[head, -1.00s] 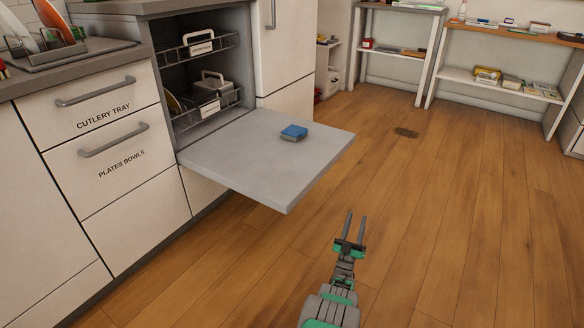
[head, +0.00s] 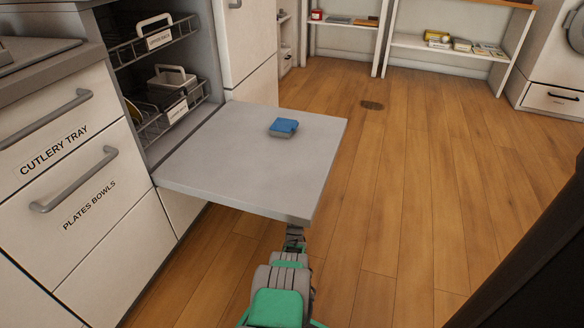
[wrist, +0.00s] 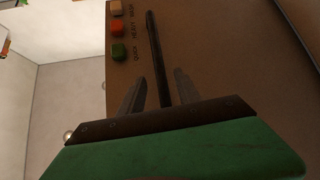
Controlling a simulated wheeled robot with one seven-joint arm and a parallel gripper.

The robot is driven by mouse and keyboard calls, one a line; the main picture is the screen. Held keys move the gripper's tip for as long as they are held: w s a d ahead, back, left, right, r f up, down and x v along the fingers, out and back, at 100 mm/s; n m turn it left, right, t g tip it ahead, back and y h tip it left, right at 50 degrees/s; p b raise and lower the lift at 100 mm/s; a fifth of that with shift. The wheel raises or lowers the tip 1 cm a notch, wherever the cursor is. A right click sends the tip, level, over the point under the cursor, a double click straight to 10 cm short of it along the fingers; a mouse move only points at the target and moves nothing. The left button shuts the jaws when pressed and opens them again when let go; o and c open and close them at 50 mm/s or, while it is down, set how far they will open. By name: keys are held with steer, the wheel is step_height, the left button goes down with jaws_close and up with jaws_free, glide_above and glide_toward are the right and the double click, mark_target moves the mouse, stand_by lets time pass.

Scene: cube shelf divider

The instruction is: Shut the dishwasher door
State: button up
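The dishwasher door (head: 245,150) is folded down flat, its inner face up, in the head view. A blue and grey sponge (head: 283,128) lies on it. My arm reaches to the door's near right corner, and the door hides my gripper there. In the wrist view my gripper (wrist: 160,76) is open, its two fingers apart. It faces the brown-looking outer face of the door (wrist: 225,60). A dark bar handle (wrist: 155,50) appears between the fingers; I cannot tell whether they touch it. Buttons in cream, red (wrist: 116,29) and green sit beside the handle.
Inside the dishwasher are an upper rack (head: 150,42) and a lower rack (head: 172,122) with a caddy and plates. Labelled drawers (head: 85,190) stand to the left. The wooden floor (head: 430,190) to the right is clear. A dark object fills the lower right corner.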

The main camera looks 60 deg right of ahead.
steer(key=b+x, duration=0.1)
steer(key=x, duration=0.5)
steer(key=shift+d+r, duration=0.3)
jaws_close()
stand_by(1.0)
